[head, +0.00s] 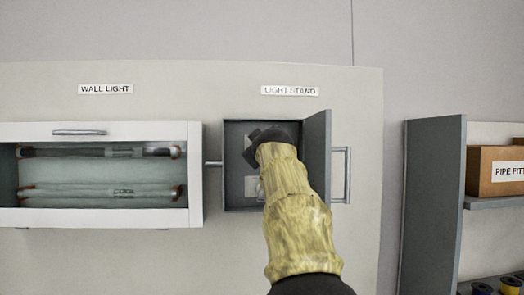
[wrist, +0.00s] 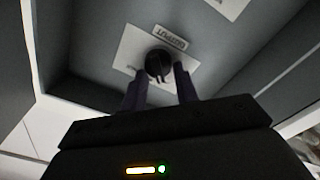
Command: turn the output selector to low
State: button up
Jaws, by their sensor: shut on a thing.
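The output selector (wrist: 158,64) is a round black knob on a white plate marked OUTPUT (wrist: 171,38), in the wrist view. My gripper (wrist: 160,85) reaches up to it, with one finger on each side, shut on the knob. The plate's setting marks are mostly hidden, so I cannot read where the knob points. In the head view my gripper (head: 265,140) is inside the open grey box under the LIGHT STAND label (head: 290,90). My arm hides the knob there.
The grey box's door (head: 317,160) stands open to the right of my arm, close beside it. A white wall light case (head: 100,131) with tubes is at left. A grey shelf (head: 435,200) with a cardboard box (head: 492,171) stands at right.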

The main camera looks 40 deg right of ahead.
jog(key=shift+n, duration=0.4)
jog(key=o, duration=1)
jog(key=shift+w+a, duration=0.1)
jog(key=shift+c, duration=0.2)
jog(key=b+v, duration=0.8)
jog(key=v, duration=0.9)
jog(key=shift+s, duration=0.25)
jog(key=shift+f, duration=0.1)
